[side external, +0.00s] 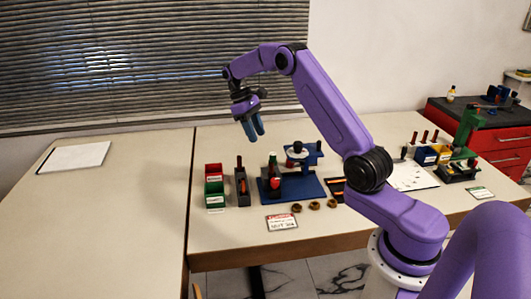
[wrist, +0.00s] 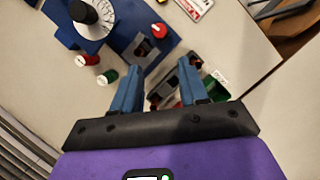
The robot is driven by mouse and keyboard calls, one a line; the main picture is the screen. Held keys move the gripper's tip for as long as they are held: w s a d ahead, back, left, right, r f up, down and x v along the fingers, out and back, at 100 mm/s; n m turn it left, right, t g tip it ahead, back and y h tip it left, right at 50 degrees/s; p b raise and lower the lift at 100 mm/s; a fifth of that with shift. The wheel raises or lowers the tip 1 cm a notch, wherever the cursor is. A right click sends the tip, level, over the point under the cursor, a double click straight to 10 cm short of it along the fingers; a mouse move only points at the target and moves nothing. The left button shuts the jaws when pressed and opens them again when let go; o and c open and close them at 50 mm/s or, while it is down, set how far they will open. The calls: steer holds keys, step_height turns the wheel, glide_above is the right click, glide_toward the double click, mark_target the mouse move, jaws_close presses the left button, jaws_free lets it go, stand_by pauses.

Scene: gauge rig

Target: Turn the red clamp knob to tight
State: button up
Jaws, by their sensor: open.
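The gauge rig has a blue base (side external: 310,188) on the table, with a dial (wrist: 95,17) under a black knob. A red cylinder (wrist: 88,60) and a green cylinder (wrist: 107,76) with pale ends stick out near the dial. I cannot tell for sure which red part is the clamp knob. My gripper (side external: 256,134) is open and empty, above and apart from the rig. Its two blue fingers show in the wrist view (wrist: 160,78).
Red (side external: 214,170) and green (side external: 214,196) bins and a dark holder (side external: 241,188) stand left of the rig. Several brown rings (side external: 314,206) and a label card (side external: 281,222) lie in front. A green rig (side external: 462,150) stands right. The left table is mostly clear.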

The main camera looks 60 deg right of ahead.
mark_target(275, 179)
steer(key=x, duration=1.7)
steer(key=shift+s+d+f, duration=0.1)
steer(key=shift+f, duration=0.1)
steer(key=shift+c, duration=0.2)
